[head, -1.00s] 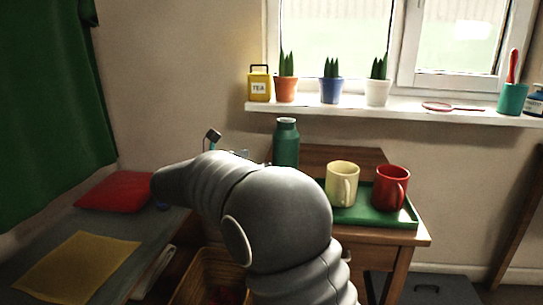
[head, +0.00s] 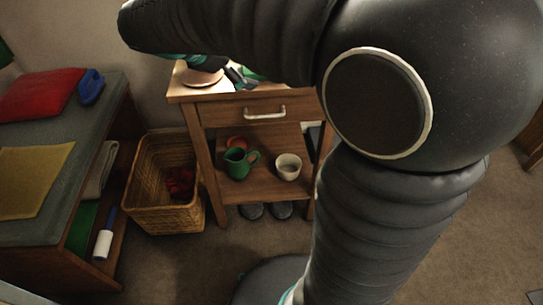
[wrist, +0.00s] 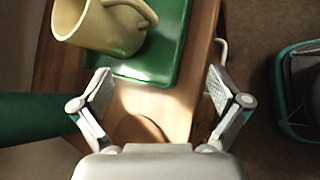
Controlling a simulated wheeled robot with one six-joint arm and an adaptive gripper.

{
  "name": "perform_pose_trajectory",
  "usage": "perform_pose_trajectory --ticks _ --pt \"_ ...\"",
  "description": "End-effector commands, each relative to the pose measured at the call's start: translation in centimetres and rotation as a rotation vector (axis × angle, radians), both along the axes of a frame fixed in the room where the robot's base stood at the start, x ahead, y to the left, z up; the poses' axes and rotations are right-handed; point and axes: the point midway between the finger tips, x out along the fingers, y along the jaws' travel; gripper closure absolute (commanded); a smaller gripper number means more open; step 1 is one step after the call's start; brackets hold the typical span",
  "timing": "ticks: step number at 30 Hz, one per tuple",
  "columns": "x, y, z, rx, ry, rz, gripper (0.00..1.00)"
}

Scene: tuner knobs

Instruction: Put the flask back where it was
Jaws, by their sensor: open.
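A dark green cylindrical body, which looks like the flask (wrist: 35,121), shows at the left edge of the wrist view. It is cut off by the frame, and its top is out of view. It lies outside my gripper, beyond the left finger. My gripper (wrist: 160,82) is open and empty over the bare wooden tabletop (wrist: 150,112). The green tray (wrist: 165,58) with the yellow mug (wrist: 108,25) is just ahead of the fingers. In the head view my arm hides most of the tabletop, and I cannot make out the flask there.
The table has a drawer with a handle (head: 265,113). Its shelf holds a green mug (head: 236,163) and a white mug (head: 288,167). A wicker basket (head: 150,212) stands left of it. A bench with a red cushion (head: 38,97) is further left.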

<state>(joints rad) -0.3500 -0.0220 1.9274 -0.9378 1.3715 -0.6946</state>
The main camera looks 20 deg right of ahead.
Motion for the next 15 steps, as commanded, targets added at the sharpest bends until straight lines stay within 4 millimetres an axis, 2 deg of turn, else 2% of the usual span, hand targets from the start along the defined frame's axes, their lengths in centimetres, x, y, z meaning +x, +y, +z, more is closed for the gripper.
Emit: perform_pose_trajectory --ticks 1,6,12,15 --pt "-2.1 -0.9 -0.4 0.086 -0.043 -0.053 0.02" --pt "-8.4 -1.7 -2.9 0.396 -0.201 -0.26 0.02" --pt "-14.8 -0.6 -5.7 0.75 -0.405 -0.539 0.02" --pt "-17.2 0.4 -6.8 0.916 -0.504 -0.682 0.02"
